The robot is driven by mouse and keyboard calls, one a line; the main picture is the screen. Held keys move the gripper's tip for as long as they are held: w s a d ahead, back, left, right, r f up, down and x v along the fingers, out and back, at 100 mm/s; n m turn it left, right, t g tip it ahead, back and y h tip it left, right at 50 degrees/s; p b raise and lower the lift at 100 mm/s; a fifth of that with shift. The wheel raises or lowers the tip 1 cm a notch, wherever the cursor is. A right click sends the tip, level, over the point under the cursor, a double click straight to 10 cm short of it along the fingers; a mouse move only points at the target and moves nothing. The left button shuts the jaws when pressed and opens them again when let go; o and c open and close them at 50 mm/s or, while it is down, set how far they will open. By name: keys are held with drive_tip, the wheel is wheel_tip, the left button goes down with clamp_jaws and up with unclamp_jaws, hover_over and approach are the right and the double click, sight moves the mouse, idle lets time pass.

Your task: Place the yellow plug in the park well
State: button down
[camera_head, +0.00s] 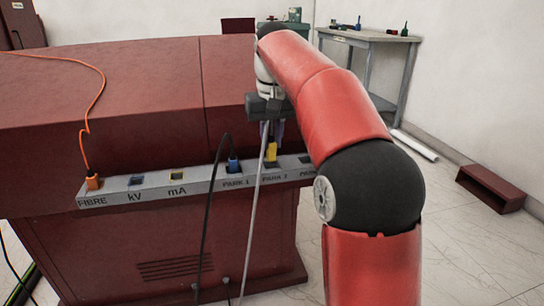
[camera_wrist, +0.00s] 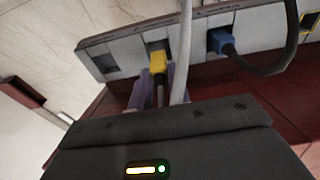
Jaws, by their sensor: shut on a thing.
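My gripper (camera_head: 272,142) is shut on the yellow plug (camera_head: 271,152), holding it upright over the PARK 2 well (camera_head: 269,165) in the grey strip. In the wrist view the yellow plug (camera_wrist: 157,62) sits between the purple fingers, its tip at the dark well opening (camera_wrist: 160,44). I cannot tell how far the tip is in, if at all. A grey cable (camera_head: 256,200) passes close by the plug and hangs down. The third park well (camera_head: 305,160) is empty; my arm hides part of its label.
A blue plug (camera_head: 233,165) with a black cable sits in PARK 1, beside the yellow plug. An orange plug (camera_head: 93,182) is in FIBRE. The kV (camera_head: 136,181) and mA (camera_head: 177,176) sockets are empty. A workbench (camera_head: 370,38) stands behind at right.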

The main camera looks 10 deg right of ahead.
sight(272, 142)
drive_tip(key=shift+f+b, duration=1.05)
drive_tip(key=shift+f, duration=0.45)
drive_tip(key=shift+f, duration=0.15)
drive_tip(key=c, duration=1.3)
unclamp_jaws()
wheel_tip(272, 142, up, 12)
drive_tip(key=s+p, duration=0.1)
drive_tip(key=p, duration=0.4)
drive_tip(key=s+t, duration=0.1)
drive_tip(key=s, duration=0.6)
drive_tip(key=s+f+t, duration=0.1)
drive_tip(key=s+f, duration=0.6)
drive_tip(key=s+f+t, duration=0.1)
drive_tip(key=s+f, duration=0.6)
drive_tip(key=s+f+t, duration=0.1)
drive_tip(key=s+f, duration=0.6)
drive_tip(key=shift+f, duration=0.1)
